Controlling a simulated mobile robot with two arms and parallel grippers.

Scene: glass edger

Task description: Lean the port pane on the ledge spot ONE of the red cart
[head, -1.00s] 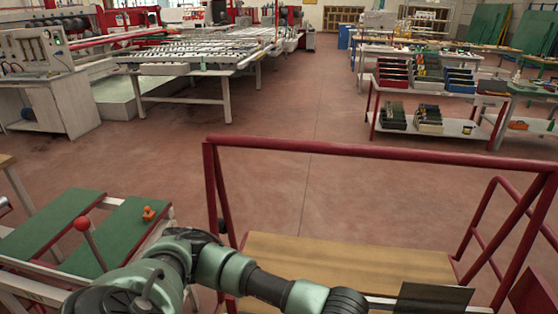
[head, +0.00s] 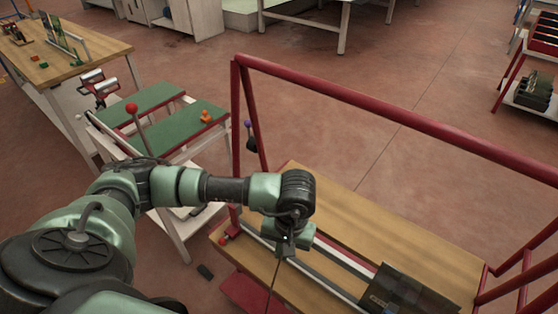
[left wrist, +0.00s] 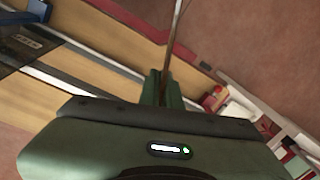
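The red cart (head: 345,95) has a wooden deck with a pale ledge strip (head: 335,262) along it. My left gripper (head: 280,250) is above the deck near the cart's left end. It is shut on a thin pane (head: 274,285), seen edge-on as a narrow line. In the left wrist view the pane (left wrist: 175,38) stands out from between the green fingers (left wrist: 163,88). I cannot tell whether its lower edge touches the ledge. A dark pane (head: 415,292) rests at the ledge's right part. No spot marking is readable. My right gripper is out of view.
A bench with green pads (head: 185,132), a red-knobbed lever (head: 132,108) and an orange item (head: 206,117) stands left of the cart. A wooden table (head: 85,55) is farther back. The cart's red rail rises behind the deck.

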